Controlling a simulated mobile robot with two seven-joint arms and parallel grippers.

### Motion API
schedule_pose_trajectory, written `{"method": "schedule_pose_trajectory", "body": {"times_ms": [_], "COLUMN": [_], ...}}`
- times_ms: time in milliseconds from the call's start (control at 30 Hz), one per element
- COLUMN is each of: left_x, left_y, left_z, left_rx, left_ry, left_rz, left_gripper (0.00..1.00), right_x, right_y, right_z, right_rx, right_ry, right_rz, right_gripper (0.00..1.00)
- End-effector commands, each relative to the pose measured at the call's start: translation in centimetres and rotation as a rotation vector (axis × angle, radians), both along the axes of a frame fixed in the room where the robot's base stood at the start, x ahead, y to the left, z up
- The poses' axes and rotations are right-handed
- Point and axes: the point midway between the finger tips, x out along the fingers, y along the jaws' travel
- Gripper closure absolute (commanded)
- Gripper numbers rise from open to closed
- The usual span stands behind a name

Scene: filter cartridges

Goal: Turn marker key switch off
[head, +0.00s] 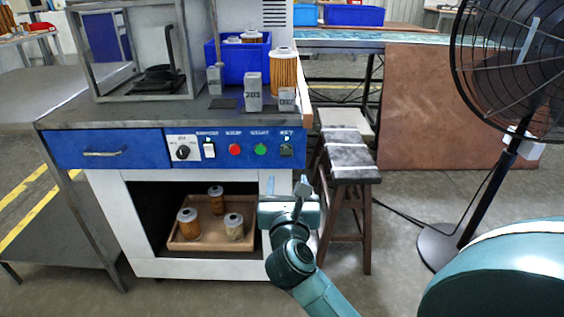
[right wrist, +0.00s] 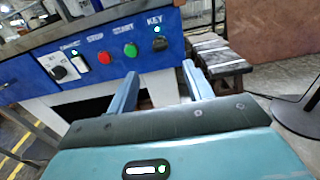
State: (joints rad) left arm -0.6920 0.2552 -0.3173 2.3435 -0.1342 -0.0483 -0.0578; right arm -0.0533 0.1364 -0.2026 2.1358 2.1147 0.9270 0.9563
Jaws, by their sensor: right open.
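The marker's key switch (head: 286,151) is a black switch at the right end of the blue control panel (head: 235,148), under the KEY label and a small light. It also shows in the right wrist view as a dark switch (right wrist: 158,45) below a lit pale indicator (right wrist: 157,29). I cannot tell which way the key is turned. My right gripper (head: 301,188) is below and slightly right of the switch in the head view. In the right wrist view its two fingers (right wrist: 160,74) are apart and empty, pointing toward the panel, with the switch beyond them. My left gripper is out of view.
Left of the key are the green START button (head: 260,150), red STOP button (head: 234,149), a rocker switch (head: 209,150) and a dial (head: 183,152). A wooden stool (head: 350,165) stands close on the right. Several cartridges stand on and under the bench.

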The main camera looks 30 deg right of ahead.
Motion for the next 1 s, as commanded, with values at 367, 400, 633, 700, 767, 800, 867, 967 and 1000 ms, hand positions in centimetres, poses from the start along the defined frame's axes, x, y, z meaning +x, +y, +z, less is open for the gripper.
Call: {"method": "schedule_pose_trajectory", "body": {"times_ms": [367,400,633,700,767,800,867,967,1000], "left_x": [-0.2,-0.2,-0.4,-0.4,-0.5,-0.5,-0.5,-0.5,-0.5], "left_y": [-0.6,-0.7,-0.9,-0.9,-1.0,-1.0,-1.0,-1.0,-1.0], "left_z": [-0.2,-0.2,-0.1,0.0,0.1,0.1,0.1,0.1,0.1], "left_rx": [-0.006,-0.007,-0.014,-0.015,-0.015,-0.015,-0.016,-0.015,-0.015], "left_ry": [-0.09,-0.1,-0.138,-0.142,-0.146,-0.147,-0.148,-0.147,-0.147], "left_rz": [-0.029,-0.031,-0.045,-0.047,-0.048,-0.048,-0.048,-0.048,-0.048], "left_gripper": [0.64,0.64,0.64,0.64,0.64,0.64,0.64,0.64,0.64], "right_x": [6.7,7.3,9.2,9.5,9.5,9.5,9.5,9.5,9.5], "right_y": [-4.2,-4.5,-5.7,-5.8,-5.9,-5.9,-5.9,-5.9,-5.9], "right_z": [-0.1,0.0,0.0,0.0,0.1,0.1,0.1,0.1,0.1], "right_rx": [-0.007,-0.007,-0.006,-0.004,-0.004,-0.004,-0.004,-0.004,-0.004], "right_ry": [-0.002,-0.002,0.0,0.0,0.0,0.0,0.0,0.0,0.0], "right_rz": [-0.001,-0.001,0.0,0.0,0.001,0.001,0.001,0.001,0.0], "right_gripper": [0.49,0.49,0.49,0.49,0.49,0.49,0.49,0.49,0.52]}}
